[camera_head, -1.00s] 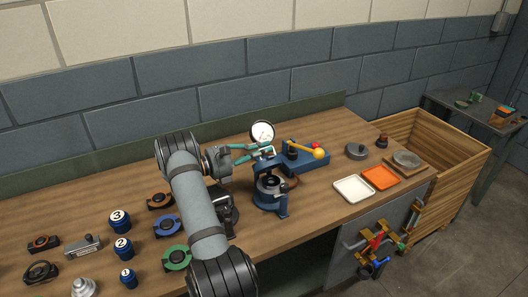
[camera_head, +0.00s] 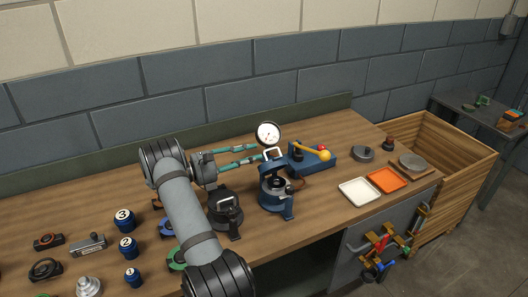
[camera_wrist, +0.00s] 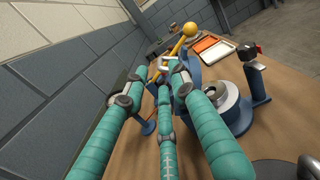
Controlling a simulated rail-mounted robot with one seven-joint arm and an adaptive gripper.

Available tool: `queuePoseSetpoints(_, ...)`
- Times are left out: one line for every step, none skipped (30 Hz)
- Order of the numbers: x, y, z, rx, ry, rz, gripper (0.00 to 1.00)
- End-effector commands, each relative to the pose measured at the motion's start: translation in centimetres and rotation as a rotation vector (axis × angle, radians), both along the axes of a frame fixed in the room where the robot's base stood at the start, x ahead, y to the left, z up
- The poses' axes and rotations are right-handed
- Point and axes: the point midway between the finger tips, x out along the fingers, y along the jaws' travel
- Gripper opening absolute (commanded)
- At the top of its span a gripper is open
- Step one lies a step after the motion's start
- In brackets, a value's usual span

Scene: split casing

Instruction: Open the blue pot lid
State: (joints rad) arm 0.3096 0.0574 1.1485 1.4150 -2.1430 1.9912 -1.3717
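The blue pot (camera_head: 276,195) stands on the bench at mid-picture in the head view, with its round metal-rimmed opening uncovered. The opening also shows in the wrist view (camera_wrist: 228,97). Its blue lid looks swung up at the back of the pot, with a pale square handle (camera_head: 273,154) on it. The lid is partly hidden by my fingers in the wrist view. My gripper (camera_head: 255,154) has teal fingers, spread apart and empty. It is just left of the handle, with the tips close to it; I cannot tell whether they touch.
A dial gauge (camera_head: 268,133) stands behind the pot. A blue box with a yellow-knobbed lever (camera_head: 315,152) is right of it. A dark pot (camera_head: 225,210) stands left, beneath my arm. White (camera_head: 359,191) and orange (camera_head: 387,180) trays lie right. The wall runs behind the bench.

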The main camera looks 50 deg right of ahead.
Motion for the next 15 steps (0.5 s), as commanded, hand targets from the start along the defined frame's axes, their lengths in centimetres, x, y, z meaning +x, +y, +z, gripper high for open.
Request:
queuePoseSetpoints(0.6, 1.0, 0.0, 0.0, -0.001, 0.004, 0.26)
queuePoseSetpoints(0.8, 1.5, 0.0, -0.001, 0.0, 0.003, 0.26)
queuePoseSetpoints(1.2, 2.2, 0.0, -0.001, 0.0, 0.002, 0.26)
queuePoseSetpoints(1.4, 2.7, 0.0, 0.0, -0.001, 0.002, 0.26)
queuePoseSetpoints(1.6, 3.0, 0.0, 0.0, -0.001, 0.002, 0.26)
queuePoseSetpoints(1.8, 3.5, 0.0, 0.0, 0.0, 0.001, 0.26)
queuePoseSetpoints(1.9, 3.8, 0.0, 0.0, 0.0, 0.0, 0.26)
queuePoseSetpoints(2.1, 4.1, 0.0, 0.0, -0.001, 0.0, 0.26)
queuePoseSetpoints(2.2, 4.4, 0.0, 0.0, -0.001, 0.001, 0.26)
queuePoseSetpoints(2.3, 4.5, 0.0, 0.0, -0.001, 0.001, 0.26)
queuePoseSetpoints(2.4, 4.7, 0.0, 0.0, -0.001, 0.0, 0.26)
queuePoseSetpoints(2.4, 4.8, 0.0, -0.001, -0.001, -0.001, 0.26)
queuePoseSetpoints(2.4, 4.8, 0.0, -0.001, -0.001, -0.001, 0.26)
queuePoseSetpoints(2.4, 4.9, 0.0, 0.0, 0.0, -0.001, 0.26)
queuePoseSetpoints(2.4, 4.9, 0.0, 0.0, 0.0, -0.001, 0.26)
